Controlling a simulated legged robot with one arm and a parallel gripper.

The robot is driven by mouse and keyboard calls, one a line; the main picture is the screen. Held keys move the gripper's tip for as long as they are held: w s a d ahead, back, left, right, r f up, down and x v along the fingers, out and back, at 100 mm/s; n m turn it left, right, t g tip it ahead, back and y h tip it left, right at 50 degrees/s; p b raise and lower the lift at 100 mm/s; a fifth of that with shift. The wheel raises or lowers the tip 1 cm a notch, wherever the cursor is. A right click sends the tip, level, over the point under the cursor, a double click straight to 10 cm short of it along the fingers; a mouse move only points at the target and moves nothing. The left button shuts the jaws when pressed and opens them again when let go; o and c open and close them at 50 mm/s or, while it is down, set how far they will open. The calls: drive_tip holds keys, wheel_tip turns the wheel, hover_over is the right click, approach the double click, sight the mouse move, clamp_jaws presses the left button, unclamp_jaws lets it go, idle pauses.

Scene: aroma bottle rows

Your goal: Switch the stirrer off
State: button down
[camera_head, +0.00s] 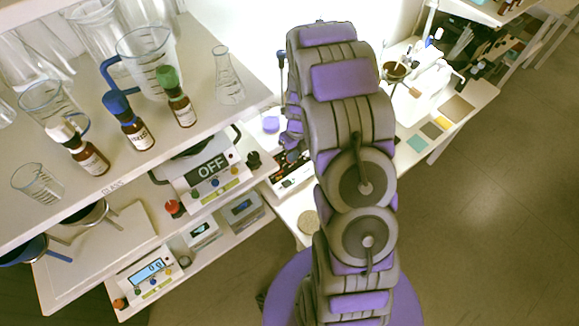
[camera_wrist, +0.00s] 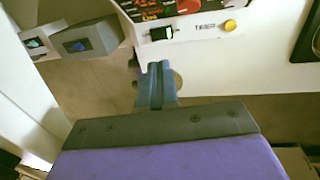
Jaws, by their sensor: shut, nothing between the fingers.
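In the wrist view, a white device front fills the top. It carries a black switch with a green lit part (camera_wrist: 161,33), a red knob (camera_wrist: 188,6) and a yellow button (camera_wrist: 230,25). I cannot tell for certain that this is the stirrer. My gripper (camera_wrist: 155,82) is shut and empty, just below the front and seemingly apart from it. In the head view, my arm hides most of my gripper and part of a white device with a dark and red panel (camera_head: 290,172).
The upper left shelf holds glassware (camera_head: 145,58) and brown bottles (camera_head: 130,122). A scale (camera_head: 150,275) and small grey boxes stand lower; two boxes (camera_wrist: 85,38) also show in the wrist view. A bench (camera_head: 450,120) with apparatus is at right. The right floor is clear.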

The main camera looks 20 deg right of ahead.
drive_tip(key=b, duration=0.2)
hover_over(284, 183)
drive_tip(key=f, duration=0.9)
drive_tip(key=shift+d+f, duration=0.2)
drive_tip(key=shift+d, duration=0.05)
drive_tip(key=f, duration=0.3)
drive_tip(key=shift+d, duration=0.35)
drive_tip(key=shift+d+f, duration=0.15)
drive_tip(key=shift+f, duration=0.2)
drive_tip(key=shift+a, duration=0.55)
drive_tip(key=shift+d, duration=0.35)
drive_tip(key=shift+w+d+p, duration=0.2)
drive_tip(key=shift+d+p, duration=0.5)
drive_tip(key=shift+p, duration=0.05)
drive_tip(key=shift+r, duration=0.1)
